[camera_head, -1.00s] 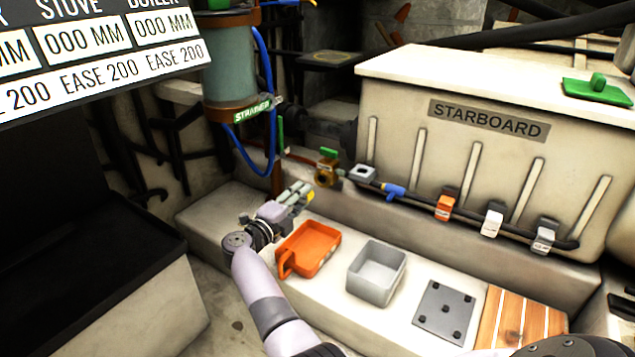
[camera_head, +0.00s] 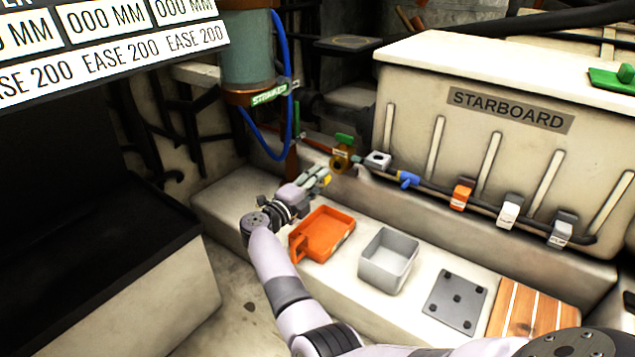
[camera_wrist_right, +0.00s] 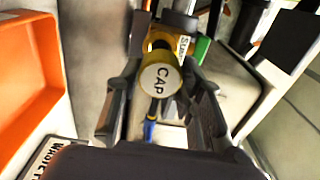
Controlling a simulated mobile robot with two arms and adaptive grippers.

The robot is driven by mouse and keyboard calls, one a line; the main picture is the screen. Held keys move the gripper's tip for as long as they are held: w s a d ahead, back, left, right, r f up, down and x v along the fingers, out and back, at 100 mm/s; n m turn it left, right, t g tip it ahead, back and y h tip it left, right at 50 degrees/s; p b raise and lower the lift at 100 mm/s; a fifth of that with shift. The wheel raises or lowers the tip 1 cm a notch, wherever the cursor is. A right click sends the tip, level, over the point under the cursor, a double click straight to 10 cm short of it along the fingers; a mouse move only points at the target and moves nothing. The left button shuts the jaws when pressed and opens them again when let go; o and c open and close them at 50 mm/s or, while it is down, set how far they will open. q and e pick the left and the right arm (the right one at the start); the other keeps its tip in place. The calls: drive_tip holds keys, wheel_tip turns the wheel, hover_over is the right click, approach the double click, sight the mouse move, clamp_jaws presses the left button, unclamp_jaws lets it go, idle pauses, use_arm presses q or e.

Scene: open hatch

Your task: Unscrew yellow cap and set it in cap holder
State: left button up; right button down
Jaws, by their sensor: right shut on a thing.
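My right gripper (camera_head: 318,179) is shut on the yellow cap (camera_head: 327,181), which shows just past the fingertips in the head view. In the right wrist view the cap (camera_wrist_right: 160,79) faces me with the word CAP, between the two fingers of the gripper (camera_wrist_right: 163,88). A brass valve (camera_head: 341,158) with a green handle (camera_head: 345,139) is just beyond the cap. I cannot tell whether the cap still touches the fitting behind it. A small pale block with a dark opening (camera_head: 378,160) is right of the valve; I cannot tell whether it is the cap holder. My left gripper is not in view.
An orange tray (camera_head: 347,238) lies on the ledge beside my right forearm. A grey open box (camera_head: 369,271), a dark plate with studs (camera_head: 434,301) and a slatted wooden board (camera_head: 497,313) follow to the right. A blue hose (camera_head: 288,90) hangs behind the gripper.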

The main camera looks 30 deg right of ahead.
drive_tip(key=shift+b+x, duration=0.55)
drive_tip(key=shift+x, duration=1.2)
drive_tip(key=shift+p, duration=0.45)
drive_tip(key=shift+b+x, duration=0.55)
drive_tip(key=shift+x, duration=0.6)
idle(0.3)
drive_tip(key=c, duration=1)
unclamp_jaws()
drive_tip(key=shift+d, duration=0.1)
